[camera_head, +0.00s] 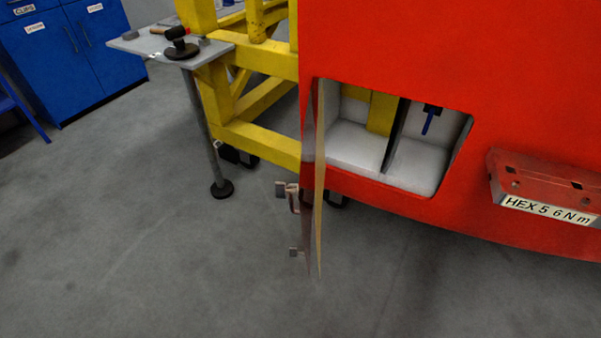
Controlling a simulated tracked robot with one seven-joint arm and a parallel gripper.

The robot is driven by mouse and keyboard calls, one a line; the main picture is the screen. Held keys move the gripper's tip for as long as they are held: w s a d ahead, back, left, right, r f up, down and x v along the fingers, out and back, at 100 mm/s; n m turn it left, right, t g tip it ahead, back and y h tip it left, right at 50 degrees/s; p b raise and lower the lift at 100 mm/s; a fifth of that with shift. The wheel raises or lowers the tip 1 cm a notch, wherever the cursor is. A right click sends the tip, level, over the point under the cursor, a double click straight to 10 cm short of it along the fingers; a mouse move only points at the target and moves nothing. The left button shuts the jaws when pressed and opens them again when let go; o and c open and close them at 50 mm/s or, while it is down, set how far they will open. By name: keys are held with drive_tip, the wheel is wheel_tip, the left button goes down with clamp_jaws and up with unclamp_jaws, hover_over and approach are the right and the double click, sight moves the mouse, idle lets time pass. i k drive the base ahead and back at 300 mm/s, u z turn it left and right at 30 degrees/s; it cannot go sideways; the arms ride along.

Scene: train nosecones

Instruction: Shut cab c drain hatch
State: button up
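A thin hatch door (319,190) stands swung open at the left edge of a rectangular opening (412,150) in the red nosecone (420,60). I see the door nearly edge-on, and it hangs below the opening's lower edge. Small metal latch parts (287,193) show on its left side. Inside the opening are pale walls, a dark divider and a blue-handled part (429,122). No label naming the cab shows on this hatch. My gripper is not in view.
A red bracket (545,187) labelled "HEX 5 6Nm" juts out at right. A yellow frame (255,90) and a small grey table (165,45) on a post stand at left. Blue cabinets (65,55) stand behind. The grey floor (130,240) in front is clear.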

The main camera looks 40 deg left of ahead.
sight(313, 165)
drive_tip(key=u, duration=0.2)
drive_tip(key=i, duration=0.15)
drive_tip(key=u, duration=2.85)
drive_tip(key=i, duration=0.9)
drive_tip(key=z, duration=1.25)
